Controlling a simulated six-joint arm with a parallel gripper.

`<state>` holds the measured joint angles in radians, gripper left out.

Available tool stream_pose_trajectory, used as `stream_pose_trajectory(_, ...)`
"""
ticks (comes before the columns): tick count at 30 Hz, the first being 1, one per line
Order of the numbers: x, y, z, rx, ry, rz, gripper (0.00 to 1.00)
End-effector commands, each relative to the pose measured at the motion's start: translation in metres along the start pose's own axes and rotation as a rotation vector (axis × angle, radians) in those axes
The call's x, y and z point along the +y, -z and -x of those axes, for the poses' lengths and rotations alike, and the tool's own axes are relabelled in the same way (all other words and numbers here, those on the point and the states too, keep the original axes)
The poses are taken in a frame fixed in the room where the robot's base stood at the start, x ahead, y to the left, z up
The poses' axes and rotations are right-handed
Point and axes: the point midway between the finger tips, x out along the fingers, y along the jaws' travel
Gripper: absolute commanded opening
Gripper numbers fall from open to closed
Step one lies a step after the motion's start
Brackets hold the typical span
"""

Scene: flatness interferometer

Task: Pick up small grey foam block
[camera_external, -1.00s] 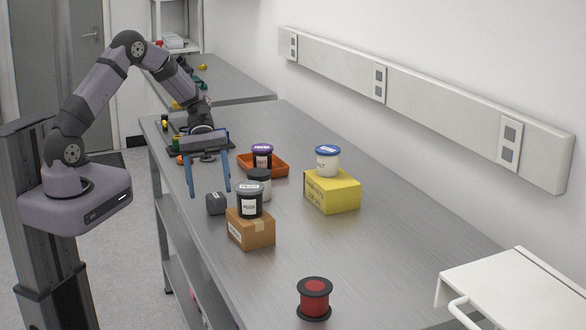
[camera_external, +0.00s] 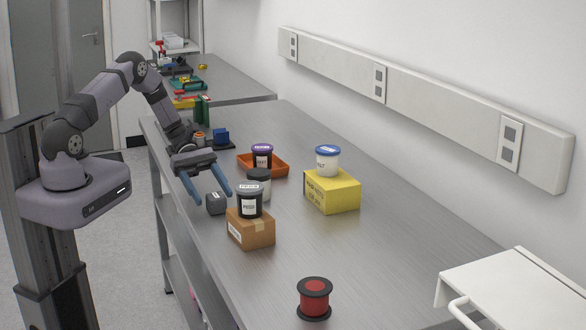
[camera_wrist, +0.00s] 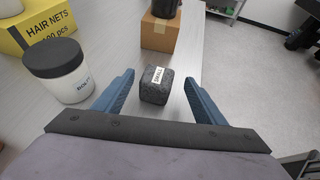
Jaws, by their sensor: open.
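The small grey foam block (camera_external: 216,203) sits on the metal bench near its left edge, beside the cardboard box. In the wrist view the block (camera_wrist: 155,86) shows a white label reading "SMALL" and lies ahead, between the lines of my two blue fingers. My gripper (camera_external: 208,193) is open and empty, with its fingers pointing down and toward the block. In the wrist view my gripper (camera_wrist: 160,95) has one finger to each side of the block, with visible gaps. I cannot tell exactly how high the fingertips are above the bench.
A white jar with a black lid (camera_external: 259,184) is close on the right. An orange tray (camera_external: 281,170), yellow box (camera_external: 333,193) and red spool (camera_external: 315,298) stand farther off.

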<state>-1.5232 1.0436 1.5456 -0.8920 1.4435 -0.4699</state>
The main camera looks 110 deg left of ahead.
Motion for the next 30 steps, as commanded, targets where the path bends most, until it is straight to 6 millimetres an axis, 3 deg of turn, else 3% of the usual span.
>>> stream_pose_trajectory(13, 0.0, -0.004, -0.021, -0.001, 0.003, 0.001, 0.65)
stream_pose_trajectory(24, 0.003, -0.005, -0.06, -0.001, 0.002, 0.001, 0.65)
stream_pose_trajectory(30, 0.003, -0.003, -0.066, 0.0, 0.001, 0.0, 0.65)
